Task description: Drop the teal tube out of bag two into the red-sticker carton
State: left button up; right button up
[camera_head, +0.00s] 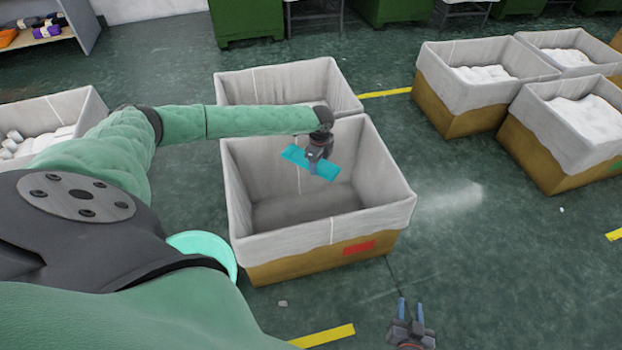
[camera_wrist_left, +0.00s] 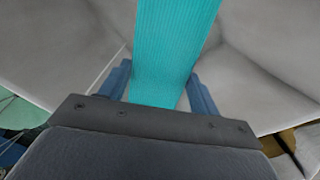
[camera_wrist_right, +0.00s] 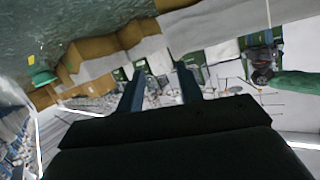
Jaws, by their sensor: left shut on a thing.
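The teal tube (camera_head: 326,172) is a flat ribbed length of knit, held across my left gripper (camera_head: 317,156) above the red-sticker carton (camera_head: 402,212). In the left wrist view the teal tube (camera_wrist_left: 172,50) runs up between the fingers of my left gripper (camera_wrist_left: 160,90), which is shut on it. The carton is open, lined in grey cloth and looks empty inside, with a red sticker (camera_head: 359,247) on its near side. My right gripper (camera_head: 411,308) is low at the front, outside the carton; its fingers stand apart and empty, also in the right wrist view (camera_wrist_right: 160,88). Bag two cannot be made out.
Another grey-lined carton (camera_head: 270,84) stands right behind. Cartons with white contents (camera_head: 455,92) stand at the right, and one (camera_head: 85,105) at the left behind my arm. A shelf (camera_head: 82,20) is at the far left. Floor is clear right of the red-sticker carton.

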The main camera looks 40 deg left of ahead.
jog(key=shift+w+r, duration=0.35)
jog(key=shift+r, duration=0.35)
pick_arm(q)
jog(key=o, duration=1)
jog(key=shift+o, duration=0.2)
jog(key=shift+r, duration=0.4)
notch_tip(320, 180, up, 7)
jog(key=shift+f+p, duration=0.1)
jog(key=shift+p, duration=0.35)
pick_arm(e)
jog(key=s+f+g, duration=0.3)
jog(key=s+f, duration=0.3)
jog(key=f, duration=0.4)
jog(key=shift+s+d+f+g+h, duration=0.2)
jog(key=shift+d+f+g+h, duration=0.1)
jog(key=shift+d+f, duration=0.05)
